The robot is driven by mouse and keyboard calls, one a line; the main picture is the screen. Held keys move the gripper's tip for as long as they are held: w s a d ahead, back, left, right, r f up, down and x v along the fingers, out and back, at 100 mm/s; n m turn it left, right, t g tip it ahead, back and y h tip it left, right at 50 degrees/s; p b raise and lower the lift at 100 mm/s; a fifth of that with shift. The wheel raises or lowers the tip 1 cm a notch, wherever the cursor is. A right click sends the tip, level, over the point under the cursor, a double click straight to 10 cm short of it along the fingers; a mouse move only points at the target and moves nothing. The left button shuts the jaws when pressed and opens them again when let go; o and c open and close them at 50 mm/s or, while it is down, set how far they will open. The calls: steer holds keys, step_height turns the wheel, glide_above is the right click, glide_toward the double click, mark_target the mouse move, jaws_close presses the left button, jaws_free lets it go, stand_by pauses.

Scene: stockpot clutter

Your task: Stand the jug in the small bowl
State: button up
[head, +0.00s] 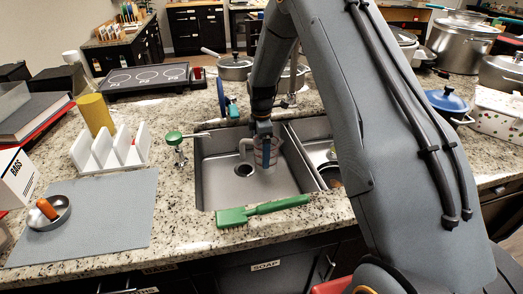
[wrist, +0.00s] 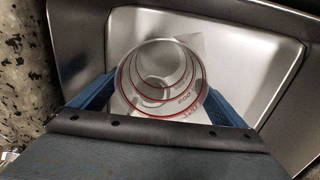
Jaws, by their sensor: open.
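The jug (wrist: 160,78) is clear with red measuring marks and stands in the left basin of the sink. In the head view the jug (head: 271,160) shows its pale handle on the left; my gripper partly hides it. My gripper (head: 264,150) points down into the basin. In the wrist view its blue fingers (wrist: 158,98) are open, one on each side of the jug; I cannot tell whether they touch it. The small bowl (head: 50,224) is metal and sits on a grey mat at the left. An orange object (head: 47,209) lies in it.
The sink (head: 212,178) has steel walls and a divider. A green brush (head: 262,210) lies along its front edge. A green-topped tap (head: 175,142) stands at its left. A white rack (head: 110,150) and yellow block (head: 96,114) stand behind the mat (head: 115,215), whose right part is clear.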

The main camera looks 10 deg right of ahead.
steer(key=shift+r, duration=0.1)
step_height(320, 180, up, 12)
steer(key=b, duration=0.3)
steer(key=shift+r, duration=0.15)
